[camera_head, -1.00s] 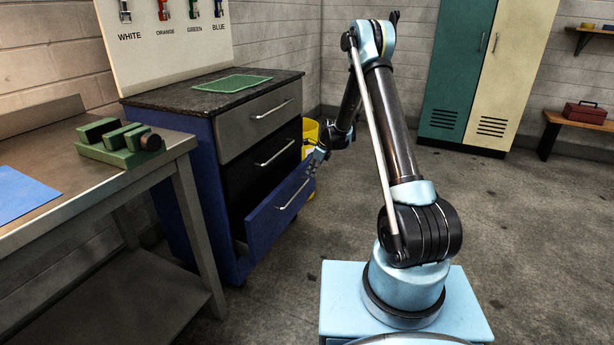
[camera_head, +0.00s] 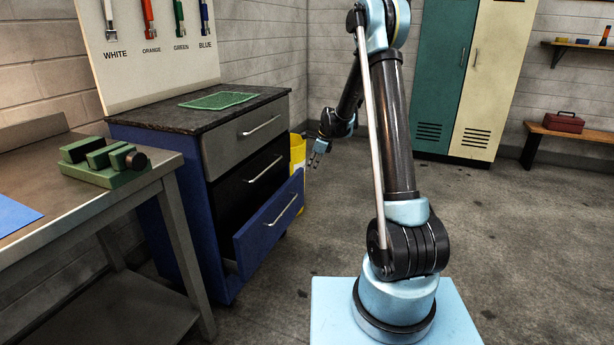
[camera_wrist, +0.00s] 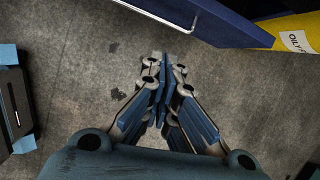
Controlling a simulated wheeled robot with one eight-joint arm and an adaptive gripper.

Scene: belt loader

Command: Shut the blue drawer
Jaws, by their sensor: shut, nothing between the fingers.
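The blue drawer (camera_head: 262,236) is the lowest of the cabinet's three drawers and stands pulled out, with a silver bar handle on its front. My gripper (camera_head: 316,162) is in the air just right of the drawer front's far upper corner in the head view, apart from it. In the wrist view my gripper (camera_wrist: 166,62) has its fingers together with nothing between them, over bare floor. The blue drawer front (camera_wrist: 205,20) and part of its handle show at the top of the wrist view, beyond the fingertips.
The cabinet (camera_head: 187,205) has a grey top drawer (camera_head: 240,140) and a black middle drawer (camera_head: 235,190), both shut. A yellow bin (camera_head: 297,150) stands behind the blue drawer. A metal workbench (camera_head: 95,205) is left. The floor to the right is clear.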

